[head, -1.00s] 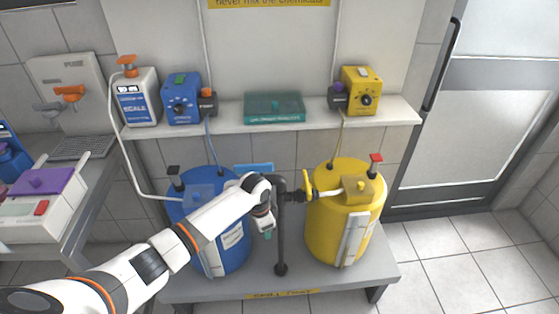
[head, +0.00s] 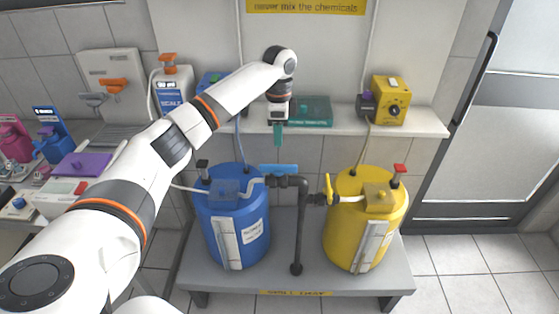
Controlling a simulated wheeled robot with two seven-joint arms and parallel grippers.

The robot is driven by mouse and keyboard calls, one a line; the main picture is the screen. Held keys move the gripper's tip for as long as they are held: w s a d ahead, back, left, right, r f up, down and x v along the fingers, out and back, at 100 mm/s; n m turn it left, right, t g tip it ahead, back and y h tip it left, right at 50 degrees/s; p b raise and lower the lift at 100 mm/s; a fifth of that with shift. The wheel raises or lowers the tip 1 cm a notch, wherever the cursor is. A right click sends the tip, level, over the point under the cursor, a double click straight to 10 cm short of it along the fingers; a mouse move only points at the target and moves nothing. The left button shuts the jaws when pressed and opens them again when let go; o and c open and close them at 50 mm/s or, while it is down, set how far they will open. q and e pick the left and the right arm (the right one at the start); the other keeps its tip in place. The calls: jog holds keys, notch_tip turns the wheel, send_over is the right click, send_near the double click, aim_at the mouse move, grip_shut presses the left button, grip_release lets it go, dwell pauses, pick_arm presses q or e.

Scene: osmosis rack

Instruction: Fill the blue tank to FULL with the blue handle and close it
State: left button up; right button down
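The blue tank (head: 262,222) stands on the low grey bench, left of the yellow tank (head: 338,235). A pale upright gauge strip (head: 227,243) is on its front; its level is too small to read. The blue handle (head: 279,169) lies level, left to right, above the dark pipe (head: 300,225) between the tanks. My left gripper (head: 278,138) points down in front of the shelf, above the blue handle in the picture and apart from it. Its teal fingers look narrow, and I cannot tell whether they are open. My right gripper is not in view.
A yellow handle (head: 328,188) sits on the pipe beside the yellow tank. The wall shelf (head: 425,122) carries a yellow pump (head: 391,100), a teal box (head: 313,111) and a scale bottle (head: 174,88). Side-table items stand left. The floor at right is clear.

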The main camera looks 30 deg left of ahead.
aim_at(278, 165)
pick_arm(q)
notch_tip(278, 165, down, 10)
jog(key=shift+f+p, duration=0.25)
jog(key=shift+p, duration=0.9)
grip_shut()
